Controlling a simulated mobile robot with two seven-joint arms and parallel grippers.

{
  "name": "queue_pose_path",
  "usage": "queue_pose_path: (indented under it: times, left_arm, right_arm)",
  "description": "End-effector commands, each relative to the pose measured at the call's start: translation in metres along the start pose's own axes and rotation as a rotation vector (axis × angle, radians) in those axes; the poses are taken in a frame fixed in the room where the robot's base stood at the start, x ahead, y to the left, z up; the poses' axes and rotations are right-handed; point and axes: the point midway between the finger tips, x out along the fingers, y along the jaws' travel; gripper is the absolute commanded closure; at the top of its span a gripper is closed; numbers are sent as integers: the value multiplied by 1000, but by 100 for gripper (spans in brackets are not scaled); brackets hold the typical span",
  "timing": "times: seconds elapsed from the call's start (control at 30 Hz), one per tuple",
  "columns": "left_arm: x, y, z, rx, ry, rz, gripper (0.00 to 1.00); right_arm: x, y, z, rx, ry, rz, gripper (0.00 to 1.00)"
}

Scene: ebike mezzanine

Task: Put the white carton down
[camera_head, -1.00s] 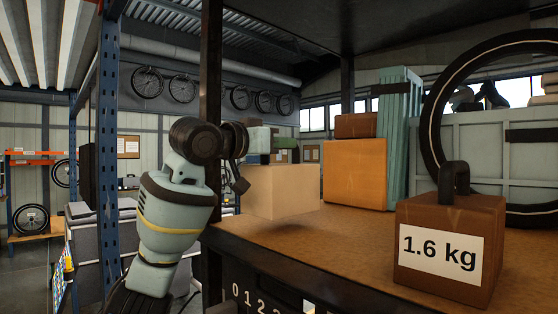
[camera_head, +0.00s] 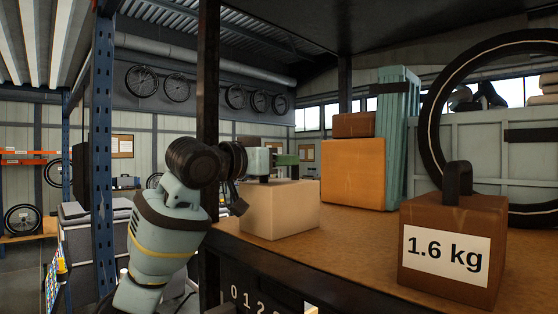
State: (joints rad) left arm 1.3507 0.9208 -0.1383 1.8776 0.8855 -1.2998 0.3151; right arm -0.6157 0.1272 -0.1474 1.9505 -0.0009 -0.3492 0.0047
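The white carton (camera_head: 281,211) is a plain pale cream box near the left edge of the brown shelf board (camera_head: 350,238). Its underside appears to meet the board, and it looks level. My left gripper (camera_head: 277,172) is at the carton's top, coming in from the left past the dark post. It appears still shut on the carton, in the same place relative to it as before; the finger contact is too small and partly hidden to see clearly. My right gripper is not in view.
A brown block marked 1.6 kg (camera_head: 447,250) stands at front right. An orange box (camera_head: 353,174) with a smaller brown box (camera_head: 354,125) on it stands behind. A dark post (camera_head: 208,80) rises by my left arm. Bare board lies between carton and block.

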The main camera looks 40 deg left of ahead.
Motion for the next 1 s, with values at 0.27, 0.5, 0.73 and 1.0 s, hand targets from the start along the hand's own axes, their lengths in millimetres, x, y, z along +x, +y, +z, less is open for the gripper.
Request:
queue_pose_path:
  times: [0.27, 0.5, 0.73, 1.0]
  left_arm:
    - [0, 0, -1, 0, 0, 0, 62]
    - [-23, -1, -1, 3, -1, -3, 62]
    - [-70, -1, -1, 4, -1, -4, 62]
    - [-109, -1, -1, 1, -3, -2, 62]
  right_arm:
    - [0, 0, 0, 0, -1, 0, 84]
    - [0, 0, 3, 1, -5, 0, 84]
    - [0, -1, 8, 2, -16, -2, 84]
    - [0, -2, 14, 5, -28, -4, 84]
